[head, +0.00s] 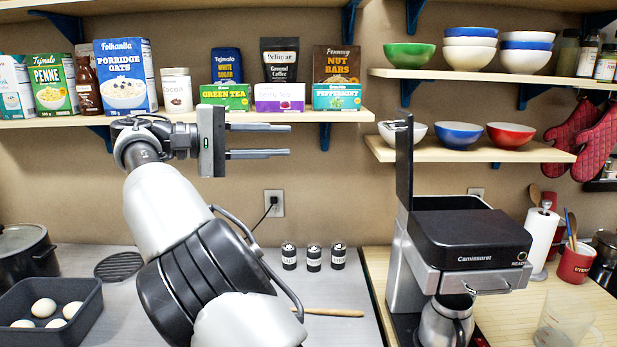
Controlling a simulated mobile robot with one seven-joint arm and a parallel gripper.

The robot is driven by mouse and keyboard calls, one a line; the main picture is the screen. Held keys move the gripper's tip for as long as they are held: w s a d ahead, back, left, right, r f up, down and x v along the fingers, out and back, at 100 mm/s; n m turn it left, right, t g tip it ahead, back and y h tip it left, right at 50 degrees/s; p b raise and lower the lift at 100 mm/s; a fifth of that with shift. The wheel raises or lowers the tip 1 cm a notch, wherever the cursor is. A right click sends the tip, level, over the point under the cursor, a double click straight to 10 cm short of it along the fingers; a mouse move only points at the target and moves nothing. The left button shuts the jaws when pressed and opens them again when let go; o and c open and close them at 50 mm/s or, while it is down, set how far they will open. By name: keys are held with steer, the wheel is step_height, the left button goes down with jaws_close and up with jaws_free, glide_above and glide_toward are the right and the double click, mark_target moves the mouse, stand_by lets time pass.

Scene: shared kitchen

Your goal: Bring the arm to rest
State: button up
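My gripper (288,141) is raised in front of the left wall shelf and points to the right. Its two fingers are apart with nothing between them. My arm rises from the bottom of the view, bends at the upper left and crosses in front of the shelf's edge. The fingertips are near the green tea box (226,97) and the purple-and-white box (280,97) in the picture, a little below them. I cannot tell how far the gripper is from the shelf in depth.
The left shelf (350,116) holds several boxes and packets. A coffee machine (470,240) with a raised lid stands at right, a metal jug (446,322) beneath it. Right shelves (540,152) carry bowls. A bin of eggs (88,300) and a pot (25,255) stand lower left.

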steer(key=d+f+g+y, duration=0.2)
steer(key=d+y, duration=0.1)
steer(key=d, duration=1.1)
steer(key=s+d+f+g+y, duration=0.1)
steer(key=s+d+f+y, duration=0.15)
steer(key=d, duration=0.25)
steer(key=s+d+f+y, duration=0.2)
steer(key=s+d+y, duration=0.1)
steer(key=s+d, duration=0.15)
steer(key=s+f+m+t+y, duration=0.1)
steer(key=s+f, duration=0.3)
steer(key=s, duration=0.4)
steer(key=s+a+f+m+y, duration=0.1)
steer(key=s+f+y, duration=0.3)
steer(key=s, duration=0.4)
steer(key=s+a+f+m+t+y, duration=0.1)
steer(key=s+f+m+y, duration=0.1)
steer(key=s+f, duration=0.3)
steer(key=s+m, duration=0.1)
steer(key=s, duration=0.2)
steer(key=shift+s+a+f+t, duration=0.15)
steer(key=shift+a+f+t, duration=0.05)
steer(key=shift+f+t, duration=0.1)
steer(key=shift+d, duration=0.15)
